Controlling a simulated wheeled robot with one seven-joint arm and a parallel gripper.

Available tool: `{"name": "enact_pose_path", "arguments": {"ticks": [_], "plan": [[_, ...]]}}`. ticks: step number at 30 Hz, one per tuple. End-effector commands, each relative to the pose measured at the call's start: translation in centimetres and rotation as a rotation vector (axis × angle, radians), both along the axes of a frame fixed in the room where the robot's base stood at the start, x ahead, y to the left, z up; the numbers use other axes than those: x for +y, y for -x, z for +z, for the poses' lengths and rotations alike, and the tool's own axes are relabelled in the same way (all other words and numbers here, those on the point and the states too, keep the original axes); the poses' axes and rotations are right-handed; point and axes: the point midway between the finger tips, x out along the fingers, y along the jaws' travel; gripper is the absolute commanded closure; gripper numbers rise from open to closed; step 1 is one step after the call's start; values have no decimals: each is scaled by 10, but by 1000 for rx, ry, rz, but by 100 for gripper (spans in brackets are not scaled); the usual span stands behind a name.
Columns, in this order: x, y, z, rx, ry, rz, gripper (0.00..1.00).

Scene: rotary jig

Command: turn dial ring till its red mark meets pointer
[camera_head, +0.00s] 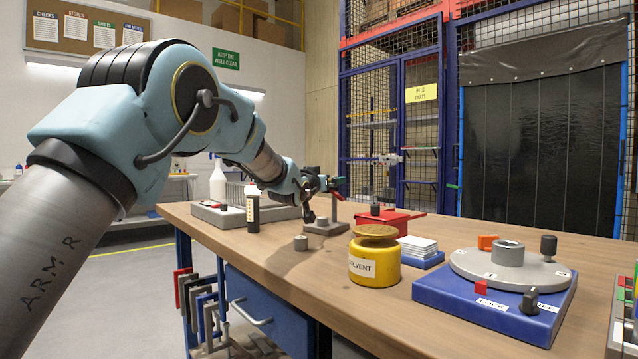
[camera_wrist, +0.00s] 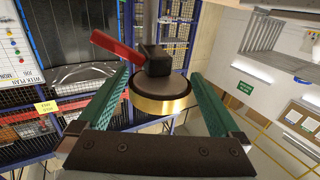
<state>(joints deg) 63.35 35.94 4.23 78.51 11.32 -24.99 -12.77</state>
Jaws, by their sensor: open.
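The round grey dial ring (camera_head: 465,264) lies on a blue base (camera_head: 440,298) at the right front of the bench. A grey hub (camera_head: 508,253) stands at its middle and a dark knob (camera_head: 548,246) at its far right. A red mark (camera_head: 481,287) shows at its front rim. An orange block (camera_head: 487,242), seemingly the pointer, stands at the back left, apart from the red mark. A black lever (camera_head: 530,300) stands at the front by labels, one reading LOCK. My gripper (camera_wrist: 160,82) is open, far left of the dial (camera_head: 328,184). The wrist view does not show the dial.
A dark piece with a brass rim (camera_wrist: 160,107) and red lever (camera_wrist: 118,50) sits between my fingers in the wrist view; contact is unclear. A yellow solvent can (camera_head: 375,262), white cards (camera_head: 418,246) and a red box (camera_head: 390,221) stand between gripper and dial.

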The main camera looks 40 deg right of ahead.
Motion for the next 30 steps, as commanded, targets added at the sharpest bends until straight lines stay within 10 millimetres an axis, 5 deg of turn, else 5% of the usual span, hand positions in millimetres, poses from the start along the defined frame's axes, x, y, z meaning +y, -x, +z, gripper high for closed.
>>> {"name": "enact_pose_path", "arguments": {"ticks": [15, 30], "plan": [[80, 37, 0, 0, 1, 1, 0], [89, 42, 0, 0, 0, 0, 0]]}}
